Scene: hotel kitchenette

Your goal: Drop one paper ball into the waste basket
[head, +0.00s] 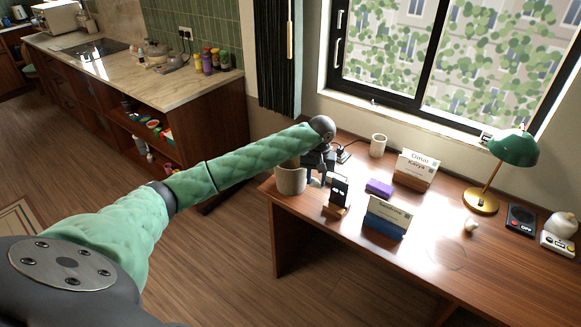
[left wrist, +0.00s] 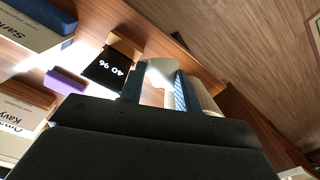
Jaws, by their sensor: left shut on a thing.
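My left gripper (head: 320,173) is over the left end of the wooden desk, pointing down. In the left wrist view its two fingers (left wrist: 157,85) are shut on a whitish paper ball (left wrist: 160,70); a bit of the ball shows below the fingers in the head view (head: 316,182). A beige round container (head: 290,179), apparently the waste basket, stands at the desk's left end, just left of the gripper. Its pale wall also shows beside the fingers in the left wrist view (left wrist: 206,101). Another small white crumpled ball (head: 471,226) lies on the desk at the right. My right gripper is not in view.
Near the gripper are a black digital clock (head: 339,191), a purple block (head: 379,187), name cards (head: 388,216) (head: 416,168) and a cup (head: 378,145). A green lamp (head: 513,147) stands further right. The desk's front middle is mostly clear.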

